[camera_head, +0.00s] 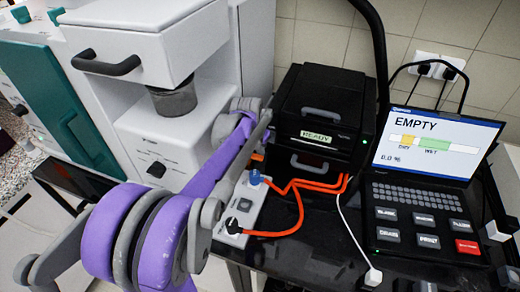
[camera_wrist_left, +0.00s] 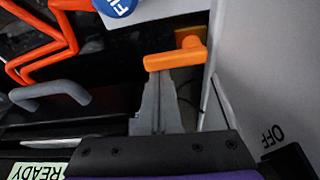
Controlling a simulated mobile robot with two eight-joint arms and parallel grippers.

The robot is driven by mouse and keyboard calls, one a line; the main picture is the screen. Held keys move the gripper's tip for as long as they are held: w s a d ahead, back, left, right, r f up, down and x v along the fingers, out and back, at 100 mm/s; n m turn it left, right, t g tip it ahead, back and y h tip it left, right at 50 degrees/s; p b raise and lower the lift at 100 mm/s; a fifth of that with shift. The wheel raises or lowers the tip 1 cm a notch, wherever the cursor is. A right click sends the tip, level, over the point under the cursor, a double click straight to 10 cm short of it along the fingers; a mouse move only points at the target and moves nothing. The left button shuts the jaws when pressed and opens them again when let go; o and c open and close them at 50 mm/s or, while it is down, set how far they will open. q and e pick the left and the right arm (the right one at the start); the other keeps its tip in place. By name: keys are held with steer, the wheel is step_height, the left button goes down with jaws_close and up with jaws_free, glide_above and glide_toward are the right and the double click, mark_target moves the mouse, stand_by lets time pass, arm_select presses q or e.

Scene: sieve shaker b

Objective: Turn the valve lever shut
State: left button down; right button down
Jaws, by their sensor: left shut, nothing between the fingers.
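The orange valve lever (camera_wrist_left: 176,60) shows in the left wrist view, with a small brass-coloured part (camera_wrist_left: 190,42) at its upper right end. It lies nearly level across the picture, beside a grey wall. My left gripper (camera_wrist_left: 163,82) is shut and empty, its fingertips right at the lever's lower edge; I cannot tell whether they touch. In the head view my purple left arm reaches between the white machine (camera_head: 160,130) and the black box (camera_head: 322,115), and the fingers are hidden there. The lever cannot be made out clearly in that view. My right gripper is not in view.
The black counter (camera_head: 320,240) has bare room in front of the box.

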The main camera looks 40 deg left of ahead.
mark_target(251, 159)
arm_select(q)
steer(key=shift+s+d+m, duration=0.1)
steer(key=shift+s+m, duration=0.1)
steer(key=shift+m, duration=0.3)
steer(key=shift+s+d+m+h, duration=0.1)
steer(key=shift+s+m+h, duration=0.15)
steer(key=shift+m, duration=0.25)
steer(key=shift+s+d, duration=0.2)
steer(key=shift+s, duration=0.55)
steer(key=shift+s+a+b, duration=0.2)
steer(key=shift+s+b, duration=0.1)
steer(key=shift+s, duration=0.6)
steer(key=shift+s+a, duration=0.15)
steer(key=shift+s, duration=0.25)
steer(key=shift+s+d, duration=0.5)
steer(key=shift+d, duration=0.05)
